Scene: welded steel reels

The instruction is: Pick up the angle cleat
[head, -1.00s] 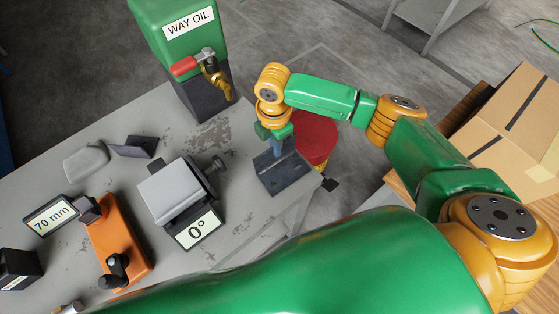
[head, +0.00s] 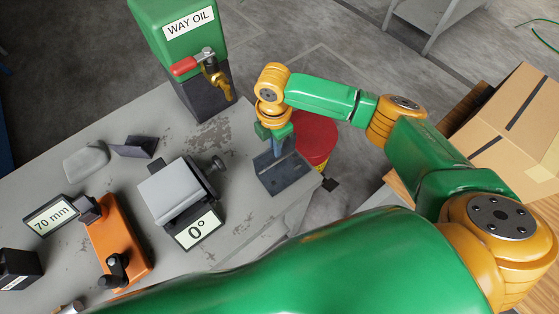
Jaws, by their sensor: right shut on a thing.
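A dark folded plate (head: 135,147), which looks like the angle cleat, lies on the grey table near its far left edge, beside a grey rounded block. My right gripper (head: 277,150) is well to the right of it, pointing down at the table's right end. It is shut on a dark blue-grey piece (head: 285,173), whose lower part sits at the table top. The fingers hide part of the piece, so its full shape and whether it touches the table are unclear. My left gripper is not in view.
A green way oil can (head: 180,35) on a dark base stands at the back. A grey tilting block with a 0° sign (head: 197,230), an orange tool (head: 118,240) and a 70 mm sign (head: 50,215) stand on the table (head: 240,225). A red round thing (head: 317,138) is beyond its right edge.

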